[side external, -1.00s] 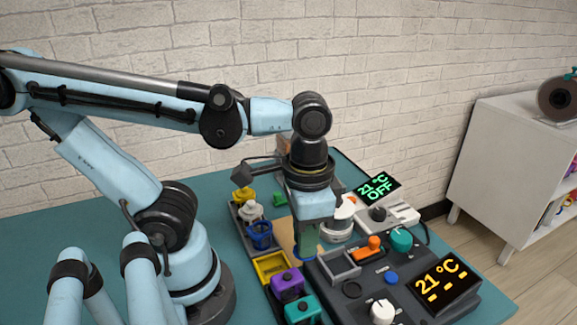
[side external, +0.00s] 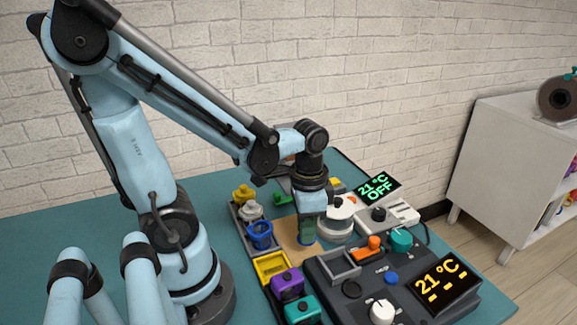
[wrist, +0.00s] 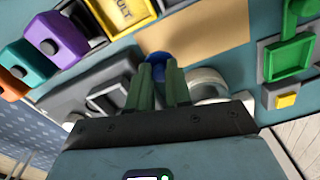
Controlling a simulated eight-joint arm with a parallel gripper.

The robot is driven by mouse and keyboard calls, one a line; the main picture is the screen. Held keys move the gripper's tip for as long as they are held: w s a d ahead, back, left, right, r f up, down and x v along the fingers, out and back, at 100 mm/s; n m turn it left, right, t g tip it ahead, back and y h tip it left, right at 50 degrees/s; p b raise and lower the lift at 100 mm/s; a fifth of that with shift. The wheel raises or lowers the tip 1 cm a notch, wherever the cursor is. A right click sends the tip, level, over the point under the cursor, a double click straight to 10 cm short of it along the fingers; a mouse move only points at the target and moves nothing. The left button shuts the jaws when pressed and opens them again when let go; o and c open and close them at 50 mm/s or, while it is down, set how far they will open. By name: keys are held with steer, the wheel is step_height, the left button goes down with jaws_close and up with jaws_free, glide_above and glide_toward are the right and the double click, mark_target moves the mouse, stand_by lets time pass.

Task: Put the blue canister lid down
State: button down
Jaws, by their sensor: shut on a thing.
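My gripper (side external: 308,232) has green fingers and points down over the tan mat (side external: 287,236) in the side view. It is shut on the blue canister lid (wrist: 157,58), which shows between the fingertips (wrist: 160,78) in the wrist view. The fingers hide most of the lid. In the side view only a little blue shows at the fingertips. I cannot tell whether the lid touches the mat. The bare tan mat also shows in the wrist view (wrist: 212,32).
A rack with a yellow, a white and a blue piece (side external: 260,234) stands left of the mat. A yellow bin (side external: 271,267), purple box (side external: 287,283) and teal box (side external: 302,309) are in front. A dark control panel (side external: 345,296) and round white device (side external: 337,229) are close on the right.

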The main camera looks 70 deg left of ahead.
mark_target(305, 252)
steer(key=shift+w+a+f, duration=0.1)
steer(key=shift+a+f, duration=0.15)
steer(key=shift+a, duration=0.05)
steer(key=shift+f, duration=1.95)
steer(key=shift+f, duration=0.1)
steer(key=c, duration=1.1)
jaws_free()
steer(key=shift+o, duration=0.2)
steer(key=shift+r, duration=6.05)
steer(key=shift+w+d+r+n+t, duration=0.2)
steer(key=shift+w+d+n+t, duration=0.3)
steer(key=shift+w+t, duration=0.5)
steer(key=shift+w+d+r+n+t, duration=0.2)
steer(key=shift+w+d+n+t, duration=0.4)
steer(key=shift+t, duration=0.8)
steer(key=shift+w+d+r+n+t, duration=0.2)
steer(key=shift+w+d+n+t, duration=0.25)
steer(key=shift+w+t, duration=0.6)
